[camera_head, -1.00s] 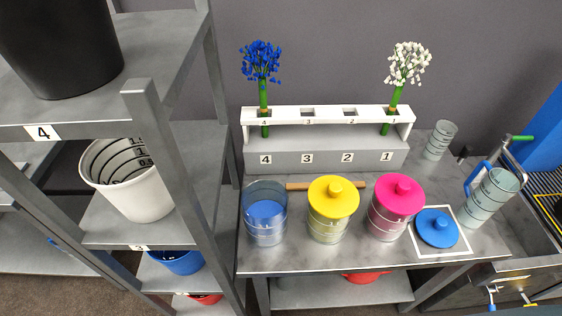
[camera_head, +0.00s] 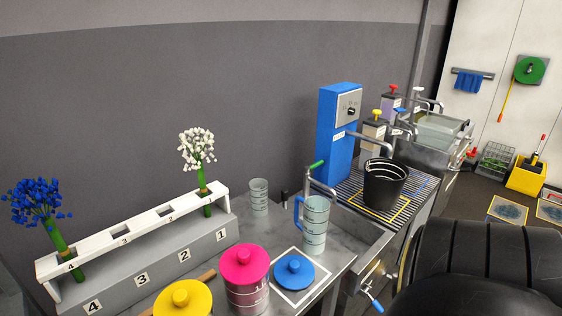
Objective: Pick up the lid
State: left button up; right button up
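A blue lid (camera_head: 294,271) with a round knob lies flat inside a white square outline on the grey table, near its right end. A pink lid (camera_head: 245,266) sits on a clear jar (camera_head: 247,296) just left of it. A yellow lid (camera_head: 184,299) sits farther left, cut by the bottom edge. Neither gripper shows. Only a large black ribbed part of my arm fills the lower right corner, and it hides part of the floor.
A numbered rack (camera_head: 150,275) holds blue and white flower bunches behind the jars. A clear beaker (camera_head: 259,196) and a blue-handled jug (camera_head: 314,222) stand near the blue lid. Right of the table are a sink and a black bucket (camera_head: 385,184) on a grate.

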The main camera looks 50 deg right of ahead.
aim_at(292, 272)
jog(key=z, duration=2.45)
jog(key=i, duration=0.1)
jog(key=u, duration=1.15)
jog(key=k, duration=1.3)
jog(key=z, duration=0.25)
jog(key=i, duration=0.65)
jog(key=z, duration=0.5)
jog(key=i, duration=0.8)
jog(key=u, duration=0.45)
